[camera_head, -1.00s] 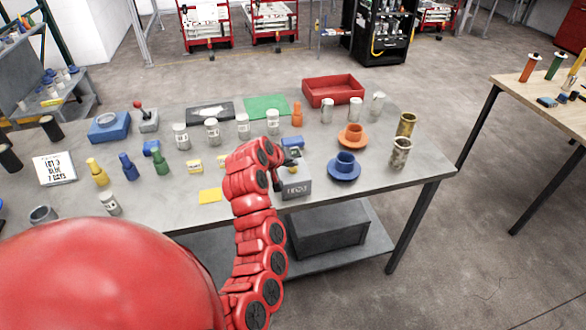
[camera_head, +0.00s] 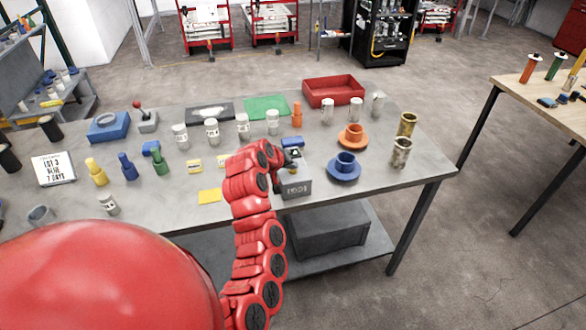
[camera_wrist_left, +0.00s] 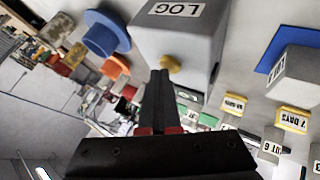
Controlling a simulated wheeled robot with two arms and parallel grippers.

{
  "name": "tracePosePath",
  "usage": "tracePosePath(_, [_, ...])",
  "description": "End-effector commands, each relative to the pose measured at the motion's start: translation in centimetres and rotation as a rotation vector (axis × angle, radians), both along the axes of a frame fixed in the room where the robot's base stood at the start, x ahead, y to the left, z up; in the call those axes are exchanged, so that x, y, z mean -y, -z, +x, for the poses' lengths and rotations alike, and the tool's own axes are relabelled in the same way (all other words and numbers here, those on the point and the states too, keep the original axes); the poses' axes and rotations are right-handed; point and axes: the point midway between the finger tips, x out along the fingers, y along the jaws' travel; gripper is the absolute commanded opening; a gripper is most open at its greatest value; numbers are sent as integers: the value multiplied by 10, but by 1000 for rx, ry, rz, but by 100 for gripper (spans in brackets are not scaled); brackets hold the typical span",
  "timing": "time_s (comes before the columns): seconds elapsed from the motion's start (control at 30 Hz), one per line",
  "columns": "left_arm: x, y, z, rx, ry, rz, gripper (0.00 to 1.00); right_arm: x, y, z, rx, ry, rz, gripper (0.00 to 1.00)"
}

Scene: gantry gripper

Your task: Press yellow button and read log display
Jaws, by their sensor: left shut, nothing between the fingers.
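The grey box labelled LOG (camera_head: 297,189) stands at the table's front edge in the head view. In the left wrist view the LOG box (camera_wrist_left: 178,32) fills the top middle, with a round yellow button (camera_wrist_left: 170,63) on it. My left gripper (camera_wrist_left: 160,73) is shut and empty. Its fingertips are right at the button in that view; I cannot tell whether they touch it. In the head view my left gripper (camera_head: 291,158) is above the box and partly hides its top. A white display panel (camera_head: 53,168) at the table's left shows black text, seemingly "LOT 3" and "7 DAYS". My right gripper is out of view.
A blue cup on a saucer (camera_head: 344,168) stands just right of the box, with an orange cup and saucer (camera_head: 352,136) behind. Metal cups (camera_head: 401,152) are near the right edge. Small labelled blocks and a yellow mat (camera_head: 209,195) lie left of my arm.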

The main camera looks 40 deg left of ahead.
Motion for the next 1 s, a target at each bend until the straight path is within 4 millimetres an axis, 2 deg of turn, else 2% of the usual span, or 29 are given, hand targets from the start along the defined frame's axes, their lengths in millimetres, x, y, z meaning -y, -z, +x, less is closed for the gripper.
tracePosePath(0.17, [0, -1, 0, -2, 1, -1, 0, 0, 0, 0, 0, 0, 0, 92])
tracePosePath(0.5, [1, -17, 0, -1, 1, -1, 0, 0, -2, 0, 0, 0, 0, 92])
tracePosePath(0.87, [0, -19, 0, -1, 1, -1, 0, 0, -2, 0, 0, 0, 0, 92])
tracePosePath(1.0, [0, -27, 0, 1, 0, 2, 0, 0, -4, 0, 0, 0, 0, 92])
